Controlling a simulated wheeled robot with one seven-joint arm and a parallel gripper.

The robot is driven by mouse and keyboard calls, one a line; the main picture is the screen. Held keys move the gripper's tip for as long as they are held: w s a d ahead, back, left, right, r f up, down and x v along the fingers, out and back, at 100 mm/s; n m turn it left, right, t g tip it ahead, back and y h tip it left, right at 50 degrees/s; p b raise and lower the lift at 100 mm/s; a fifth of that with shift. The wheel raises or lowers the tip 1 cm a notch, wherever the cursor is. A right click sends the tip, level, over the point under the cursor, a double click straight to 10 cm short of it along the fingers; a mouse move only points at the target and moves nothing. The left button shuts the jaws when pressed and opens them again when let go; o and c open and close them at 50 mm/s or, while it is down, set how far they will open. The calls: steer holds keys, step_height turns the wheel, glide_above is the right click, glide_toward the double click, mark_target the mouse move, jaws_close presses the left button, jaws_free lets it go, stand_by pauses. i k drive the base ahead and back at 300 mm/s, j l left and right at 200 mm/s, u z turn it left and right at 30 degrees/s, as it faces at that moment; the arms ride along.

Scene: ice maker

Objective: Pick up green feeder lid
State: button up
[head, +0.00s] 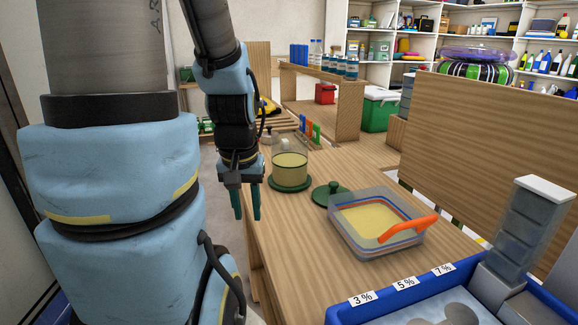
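The green feeder lid (328,194) is a dark green disc with a small knob on top. It lies on the wooden table (290,240), at the left side of a clear bin. The feeder (290,167) stands behind it and to its left, a clear jar with yellowish contents on a green base. My gripper (248,217) points down at the table's left edge, to the left of the feeder and the lid and apart from both. Its two teal fingers have a gap between them, and nothing shows in the gap.
The clear bin (348,236) holds yellow material and an orange-handled scoop (408,227). A blue tray (338,314) with percent labels is in front. Small coloured items (309,129) stand behind the feeder. A wooden panel (490,150) rises at right. The table front is clear.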

mark_target(320, 194)
steer(key=i+j+z, duration=0.3)
steer(key=j, duration=0.3)
steer(key=i+j+z, duration=0.25)
steer(key=i+j, duration=0.15)
steer(key=i+j+z, duration=0.25)
steer(key=i+j, duration=0.2)
steer(key=i+j+z, duration=0.25)
steer(key=j, duration=0.4)
steer(key=i+l, duration=0.05)
steer(key=i, duration=0.05)
